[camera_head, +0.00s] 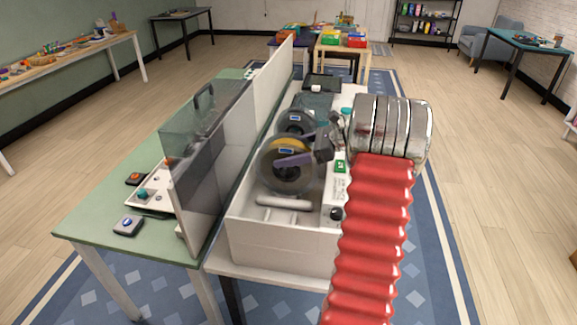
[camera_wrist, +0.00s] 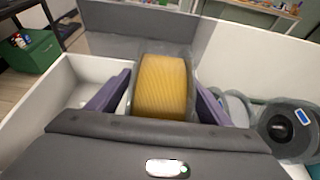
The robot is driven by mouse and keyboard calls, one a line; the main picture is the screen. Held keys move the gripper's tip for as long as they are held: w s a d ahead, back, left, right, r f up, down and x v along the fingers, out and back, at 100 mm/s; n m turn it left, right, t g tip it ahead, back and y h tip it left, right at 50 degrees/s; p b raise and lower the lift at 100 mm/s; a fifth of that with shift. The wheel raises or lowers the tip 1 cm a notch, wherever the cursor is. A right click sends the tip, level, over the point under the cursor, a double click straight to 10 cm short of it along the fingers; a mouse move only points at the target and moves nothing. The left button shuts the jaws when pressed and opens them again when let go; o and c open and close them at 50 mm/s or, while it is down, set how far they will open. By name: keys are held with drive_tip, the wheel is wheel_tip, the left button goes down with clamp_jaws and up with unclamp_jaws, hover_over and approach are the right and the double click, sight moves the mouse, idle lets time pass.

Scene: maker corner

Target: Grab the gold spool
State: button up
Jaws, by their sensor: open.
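The gold spool (camera_head: 284,176) stands upright in a white open bin (camera_head: 280,243) in the head view. It has clear-grey flanges and a gold winding. In the wrist view the gold spool (camera_wrist: 161,88) fills the middle, seen edge-on. My gripper (camera_wrist: 160,92) is open, with one purple finger on each side of the spool. The fingers look apart from its flanges, though the lower part of the spool is hidden by the gripper body. In the head view one purple finger of my gripper (camera_head: 293,160) crosses the near face of the spool.
A dark grey spool (camera_head: 297,120) stands behind the gold one; it also shows at right in the wrist view (camera_wrist: 290,128). A tall divider (camera_head: 215,165) runs along the bin's left side.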

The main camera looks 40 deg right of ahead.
drive_tip(key=shift+c, duration=0.6)
clamp_jaws()
drive_tip(key=shift+r, duration=0.1)
